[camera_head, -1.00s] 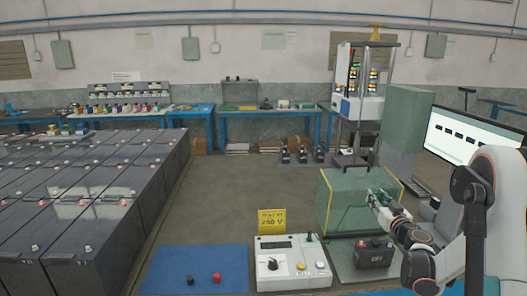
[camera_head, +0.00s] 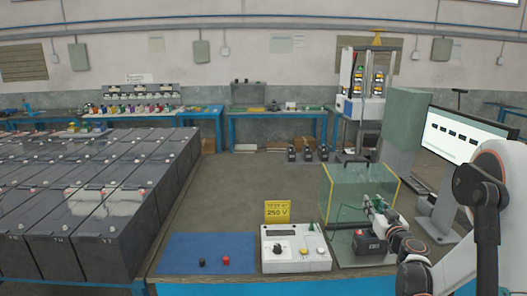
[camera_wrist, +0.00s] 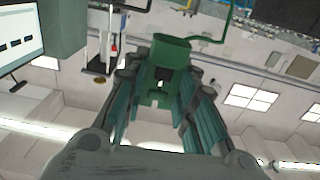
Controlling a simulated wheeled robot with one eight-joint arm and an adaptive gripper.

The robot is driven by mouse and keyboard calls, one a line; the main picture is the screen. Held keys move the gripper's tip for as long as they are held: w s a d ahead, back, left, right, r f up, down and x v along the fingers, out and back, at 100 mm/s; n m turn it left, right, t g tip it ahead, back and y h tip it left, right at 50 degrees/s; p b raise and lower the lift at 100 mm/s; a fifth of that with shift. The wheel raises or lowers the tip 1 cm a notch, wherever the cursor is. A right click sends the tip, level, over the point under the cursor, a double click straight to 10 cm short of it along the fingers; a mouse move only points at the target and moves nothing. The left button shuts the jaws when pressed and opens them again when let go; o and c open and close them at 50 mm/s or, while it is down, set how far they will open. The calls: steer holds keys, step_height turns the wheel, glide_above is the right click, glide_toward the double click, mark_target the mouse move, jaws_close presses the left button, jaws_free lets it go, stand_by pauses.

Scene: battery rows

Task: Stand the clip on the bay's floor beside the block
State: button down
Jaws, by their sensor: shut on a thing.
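The green clip (camera_wrist: 172,50) is between my gripper's fingers in the wrist view. My gripper (camera_wrist: 165,98) is shut on it, and a green cable runs from the clip's top. In the head view my gripper (camera_head: 372,206) is low at the bay's right side, above and behind the block; the clip there is too small to make out clearly. The bay (camera_head: 338,190) is a see-through green box with yellow edges. The block (camera_head: 369,244) is dark and stands upright on the bay's floor (camera_head: 345,254). I cannot tell the clip's gap to the floor.
A white meter box (camera_head: 294,249) with a yellow sign (camera_head: 277,211) stands left of the bay. A blue mat (camera_head: 210,253) holds a black and a red cap. Rows of dark batteries (camera_head: 90,195) fill the left. A monitor (camera_head: 458,139) stands at right.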

steer(key=s+a+r, duration=0.1)
steer(key=s+a, duration=0.2)
steer(key=a, duration=0.6)
steer(key=s+a+r, duration=0.1)
steer(key=s+a, duration=0.2)
steer(key=a, duration=0.6)
steer(key=shift+r, duration=0.35)
steer(key=shift+d, duration=0.1)
stand_by(1.0)
